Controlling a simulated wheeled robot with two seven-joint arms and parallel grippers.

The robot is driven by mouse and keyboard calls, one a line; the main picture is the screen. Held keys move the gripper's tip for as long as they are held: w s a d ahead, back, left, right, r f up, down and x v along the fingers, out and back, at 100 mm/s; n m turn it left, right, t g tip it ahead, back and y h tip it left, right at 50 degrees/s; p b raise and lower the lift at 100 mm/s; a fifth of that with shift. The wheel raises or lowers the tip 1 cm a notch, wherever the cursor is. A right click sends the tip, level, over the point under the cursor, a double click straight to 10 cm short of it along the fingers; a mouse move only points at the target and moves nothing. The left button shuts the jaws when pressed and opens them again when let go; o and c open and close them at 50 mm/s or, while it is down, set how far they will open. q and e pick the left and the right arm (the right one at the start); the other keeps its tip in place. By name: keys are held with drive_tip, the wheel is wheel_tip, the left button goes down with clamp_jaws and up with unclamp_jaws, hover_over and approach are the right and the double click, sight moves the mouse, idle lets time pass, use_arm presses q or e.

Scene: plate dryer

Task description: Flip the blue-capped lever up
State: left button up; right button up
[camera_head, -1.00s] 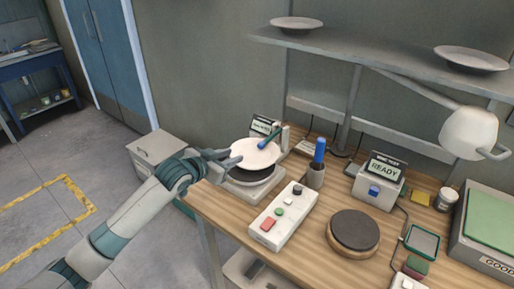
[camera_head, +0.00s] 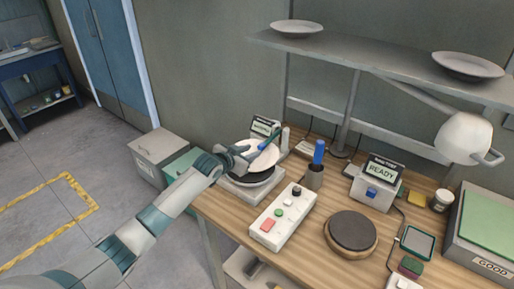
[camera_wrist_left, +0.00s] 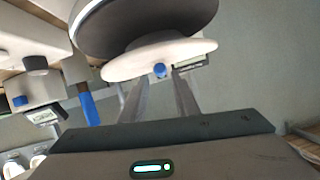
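The blue-capped lever (camera_head: 266,145) is at the plate dryer (camera_head: 250,188), over a pale plate (camera_head: 255,158) above a dark round disc. In the left wrist view the blue cap (camera_wrist_left: 160,70) shows end-on against the plate (camera_wrist_left: 125,66). My left gripper (camera_head: 242,157) is at the plate's left side, close to the lever. In the left wrist view its two fingers are apart, with the cap lined up between their tips. Whether they touch the lever or plate I cannot tell. My right gripper is not in view.
A white button box (camera_head: 283,217) stands right of the dryer, with a blue-handled tool (camera_head: 319,152) in a cup behind. A READY box (camera_head: 376,184), a round dark pad (camera_head: 352,231) and a lamp (camera_head: 468,140) are further right. A shelf (camera_head: 380,55) runs above.

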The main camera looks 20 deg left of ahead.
sight(259, 148)
use_arm(q)
drive_tip(key=shift+p+x, duration=0.35)
drive_tip(key=shift+x, duration=2.2)
clamp_jaws()
